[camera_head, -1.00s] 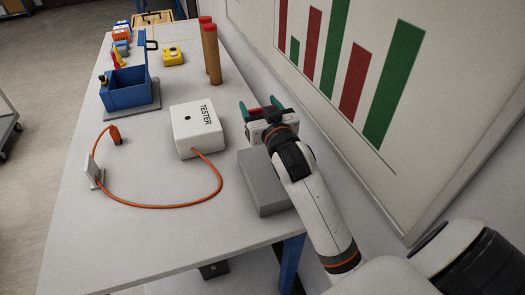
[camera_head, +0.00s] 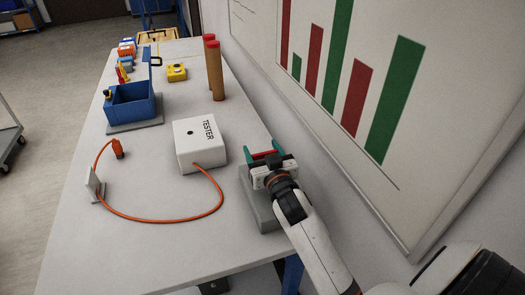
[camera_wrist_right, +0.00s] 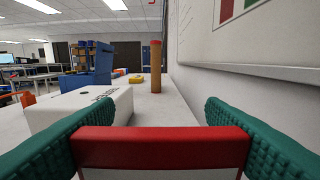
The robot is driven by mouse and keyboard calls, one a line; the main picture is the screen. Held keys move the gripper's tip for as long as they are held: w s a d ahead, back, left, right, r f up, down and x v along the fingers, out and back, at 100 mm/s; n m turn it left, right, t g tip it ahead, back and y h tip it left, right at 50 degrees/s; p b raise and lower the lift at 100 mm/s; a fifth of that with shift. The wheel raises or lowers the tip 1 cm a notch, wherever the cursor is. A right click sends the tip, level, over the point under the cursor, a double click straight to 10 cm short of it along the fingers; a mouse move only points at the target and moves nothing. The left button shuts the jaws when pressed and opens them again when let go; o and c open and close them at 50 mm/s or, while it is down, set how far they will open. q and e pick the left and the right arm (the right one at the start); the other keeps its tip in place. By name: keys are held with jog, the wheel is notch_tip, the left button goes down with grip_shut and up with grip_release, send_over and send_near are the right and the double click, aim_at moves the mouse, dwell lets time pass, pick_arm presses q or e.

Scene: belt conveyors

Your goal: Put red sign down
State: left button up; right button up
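The red sign (camera_wrist_right: 160,148) is a flat panel with a red top band and a pale lower part, cut off by the bottom of the right wrist view. It spans the space between the green fingers of my right gripper (camera_wrist_right: 160,125), which appear shut on its two sides. In the head view, my right gripper (camera_head: 264,158) is over the far end of a grey block (camera_head: 262,212) at the table's right edge. A thin red strip of the sign (camera_head: 264,153) shows between the fingers. Whether the sign touches the block is hidden. My left gripper is out of view.
A white tester box (camera_head: 200,143) stands just left of the gripper, with an orange cable (camera_head: 160,221) looping over the table. Two brown red-topped cylinders (camera_head: 217,80), a yellow box (camera_head: 176,72) and a blue bin (camera_head: 133,102) stand farther back. The wall board (camera_head: 340,90) runs along the right.

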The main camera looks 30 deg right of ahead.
jog(key=o, duration=0.5)
jog(key=shift+c, duration=0.2)
jog(key=shift+s+r, duration=0.1)
jog(key=shift+s, duration=0.05)
jog(key=b+v, duration=0.1)
jog(key=v, duration=0.9)
jog(key=shift+s+a, duration=0.15)
jog(key=shift+s, duration=0.1)
jog(key=shift+s+a, duration=0.15)
jog(key=shift+s, duration=0.4)
